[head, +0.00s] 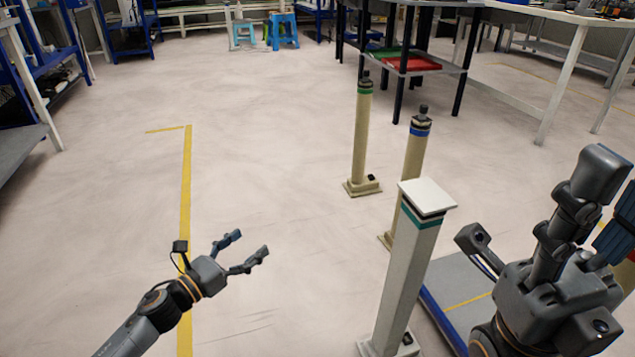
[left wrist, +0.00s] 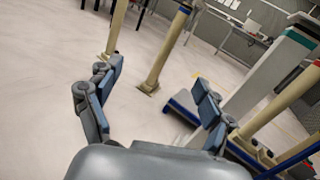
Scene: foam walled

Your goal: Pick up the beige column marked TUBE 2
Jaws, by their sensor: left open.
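Two slim beige columns stand upright on square bases: one with a green band (head: 361,135), farther back, and one with a blue band (head: 411,160), nearer. No TUBE 2 lettering is readable on either. The blue-banded column's lower part is partly hidden by a pale column. Both also show in the left wrist view, green-banded (left wrist: 116,30) at left and blue-banded (left wrist: 167,50) beyond the fingers. My left gripper (head: 251,246) is open and empty, to the left of the columns and apart from them. My right gripper (head: 607,205) is raised close at right; its jaw gap is unclear.
A pale column with a teal band (head: 409,265) and white square top stands in front. A low blue-edged platform (head: 450,270) lies at right, partly behind my right arm. A black-legged table (head: 407,60) stands behind. Open floor with yellow tape (head: 186,190) lies left.

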